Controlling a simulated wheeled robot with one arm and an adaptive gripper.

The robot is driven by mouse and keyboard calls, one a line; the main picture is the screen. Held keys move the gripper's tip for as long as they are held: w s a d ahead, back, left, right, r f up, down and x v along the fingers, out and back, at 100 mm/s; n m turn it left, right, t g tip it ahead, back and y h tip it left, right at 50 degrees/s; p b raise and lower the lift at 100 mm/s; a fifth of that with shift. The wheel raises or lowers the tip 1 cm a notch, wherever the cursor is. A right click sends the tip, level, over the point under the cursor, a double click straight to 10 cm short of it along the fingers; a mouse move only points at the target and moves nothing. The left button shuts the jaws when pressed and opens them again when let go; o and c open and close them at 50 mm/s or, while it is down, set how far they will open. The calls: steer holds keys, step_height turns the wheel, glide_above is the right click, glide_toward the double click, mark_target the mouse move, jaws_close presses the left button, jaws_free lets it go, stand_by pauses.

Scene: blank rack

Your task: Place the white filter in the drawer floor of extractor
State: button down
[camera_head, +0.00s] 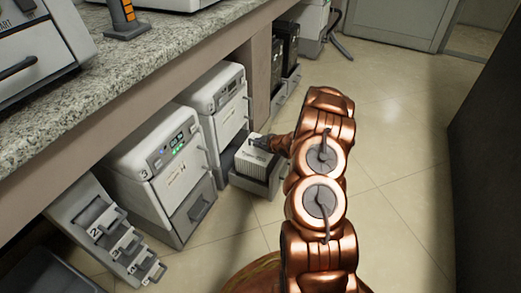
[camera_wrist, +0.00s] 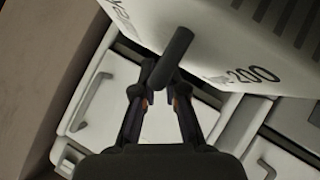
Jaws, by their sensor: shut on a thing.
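The white filter (camera_head: 256,160) is a white box with slots and a dark handle, at or just over the pulled-out grey drawer (camera_head: 268,188) of the white extractor (camera_head: 222,103). I cannot tell whether it rests on the drawer floor, which is hidden. My gripper (camera_head: 270,143) is at the filter's top. In the wrist view, the filter (camera_wrist: 225,40) fills the upper right with "200" printed on it. My gripper (camera_wrist: 160,98) there is shut on its dark handle (camera_wrist: 172,60).
A second white extractor (camera_head: 165,155) with lit green and blue lights stands nearer, its grey drawer (camera_head: 190,212) shut. A white rack with numbered slots (camera_head: 105,235) is at lower left. The granite counter (camera_head: 150,70) overhangs. Tiled floor (camera_head: 400,150) is clear at right.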

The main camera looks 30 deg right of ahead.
mark_target(259, 149)
step_height(259, 149, down, 3)
steer(key=shift+f+b, duration=0.1)
steer(key=shift+b, duration=0.65)
steer(key=shift+f+p, duration=0.35)
steer(key=shift+f, duration=0.25)
steer(key=c, duration=1.2)
jaws_free()
steer(key=shift+r, duration=0.1)
